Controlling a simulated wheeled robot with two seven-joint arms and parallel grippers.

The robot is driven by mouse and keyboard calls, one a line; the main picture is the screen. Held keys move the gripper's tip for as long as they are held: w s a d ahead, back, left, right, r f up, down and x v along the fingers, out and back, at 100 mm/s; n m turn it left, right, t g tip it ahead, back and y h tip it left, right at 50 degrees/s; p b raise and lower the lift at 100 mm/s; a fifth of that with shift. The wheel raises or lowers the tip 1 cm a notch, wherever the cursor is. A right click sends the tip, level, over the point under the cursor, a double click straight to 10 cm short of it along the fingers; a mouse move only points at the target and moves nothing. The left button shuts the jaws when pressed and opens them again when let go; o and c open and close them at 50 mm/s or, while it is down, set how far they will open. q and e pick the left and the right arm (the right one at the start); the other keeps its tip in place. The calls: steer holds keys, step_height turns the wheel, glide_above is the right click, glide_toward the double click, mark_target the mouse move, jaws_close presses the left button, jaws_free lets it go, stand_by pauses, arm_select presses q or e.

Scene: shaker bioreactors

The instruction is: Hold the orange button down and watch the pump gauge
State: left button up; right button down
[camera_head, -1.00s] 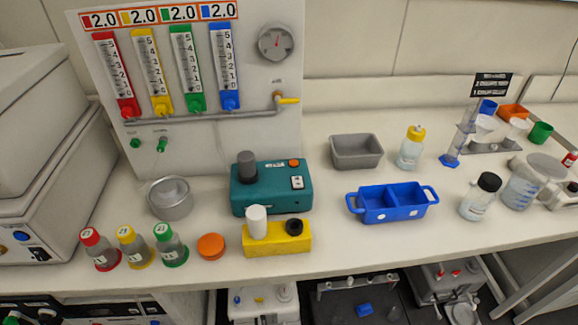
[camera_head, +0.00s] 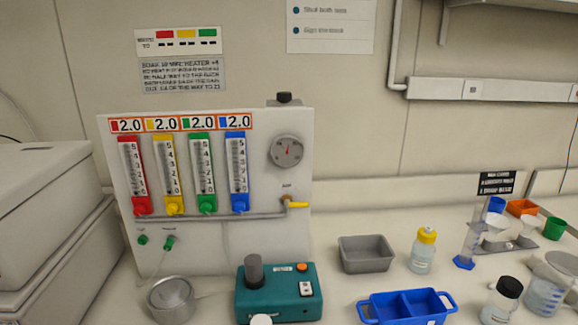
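The orange button (camera_head: 302,267) sits on the top right of the teal pump box (camera_head: 278,306), beside a white switch (camera_head: 306,289). A dark grey cylinder (camera_head: 254,270) stands on the box's left part. A round grey gauge (camera_head: 287,151) with a red needle is on the upper right of the white panel; the needle points about straight up, and its scale is too small to read. Nothing touches the button. Neither of my grippers is in view.
The panel (camera_head: 115,170) holds red, yellow, green and blue flow tubes under 2.0 labels, and a yellow valve handle (camera_head: 298,205). A metal pot (camera_head: 172,300), grey tray (camera_head: 366,254), blue two-part caddy (camera_head: 405,307) and yellow-capped bottle (camera_head: 423,250) stand on the bench.

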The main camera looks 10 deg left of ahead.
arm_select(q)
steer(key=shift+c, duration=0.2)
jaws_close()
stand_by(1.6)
